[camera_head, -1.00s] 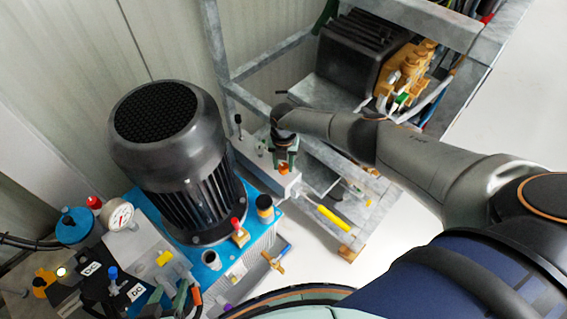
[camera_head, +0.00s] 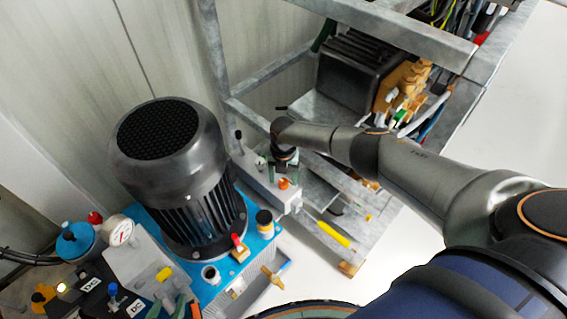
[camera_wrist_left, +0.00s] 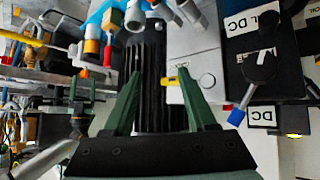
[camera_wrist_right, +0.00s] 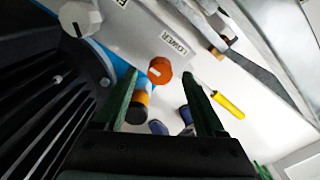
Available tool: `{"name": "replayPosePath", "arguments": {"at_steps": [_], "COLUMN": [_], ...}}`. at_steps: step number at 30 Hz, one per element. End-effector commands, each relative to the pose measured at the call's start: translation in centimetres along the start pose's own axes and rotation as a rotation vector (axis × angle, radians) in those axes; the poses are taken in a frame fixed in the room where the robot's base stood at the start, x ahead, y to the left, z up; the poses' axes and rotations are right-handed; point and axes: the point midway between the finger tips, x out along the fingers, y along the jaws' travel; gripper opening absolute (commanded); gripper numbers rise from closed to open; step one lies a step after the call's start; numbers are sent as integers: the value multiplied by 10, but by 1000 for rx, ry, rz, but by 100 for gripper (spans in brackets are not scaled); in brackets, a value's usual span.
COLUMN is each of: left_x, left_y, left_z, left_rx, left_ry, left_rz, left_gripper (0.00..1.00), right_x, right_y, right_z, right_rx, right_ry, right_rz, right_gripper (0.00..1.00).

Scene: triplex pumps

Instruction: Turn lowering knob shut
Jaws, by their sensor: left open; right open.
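The lowering knob is an orange-red faceted knob with a white mark (camera_wrist_right: 160,70), beside a label reading LOWER (camera_wrist_right: 175,43) on a pale grey block. It also shows in the head view (camera_head: 283,183). My right gripper (camera_wrist_right: 159,77) is open and empty; in its wrist view the knob appears between the fingertips, beyond them, with no contact visible. In the head view my right gripper (camera_head: 281,172) hangs over the block just behind the knob. My left gripper (camera_wrist_left: 159,74) is open and empty above the blue unit's valves; only its green fingertips (camera_head: 168,306) show in the head view.
A large black motor (camera_head: 167,160) stands left of the knob. A white knob (camera_wrist_right: 80,18) sits on the same block. A black-and-orange cap (camera_head: 265,222) and a red-tipped fitting (camera_head: 240,247) are close by. A yellow handle (camera_head: 333,234) lies to the right.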

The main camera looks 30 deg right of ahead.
Motion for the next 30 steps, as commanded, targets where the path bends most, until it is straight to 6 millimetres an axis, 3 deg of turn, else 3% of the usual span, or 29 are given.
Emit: {"name": "replayPosePath", "arguments": {"at_steps": [1, 9, 15, 21, 30], "left_x": [-7, -22, -25, -27, -29], "left_y": [1, 8, 4, 0, 0], "left_z": [-8, -25, -34, -31, -24], "left_rx": [-1, -7, -8, -9, -13], "left_ry": [0, -13, 8, 7, -6], "left_rz": [1, 9, -3, -12, -15], "left_gripper": [57, 57, 57, 57, 57], "right_x": [-14, -73, -102, -113, -113], "right_y": [0, -1, -1, -1, 0], "right_z": [1, 2, 1, 0, 0], "right_rx": [-1, -2, 0, 0, 0], "right_ry": [-2, -3, -2, -1, -1], "right_rz": [0, 1, 0, -1, -1], "right_gripper": [72, 72, 72, 72, 72]}}
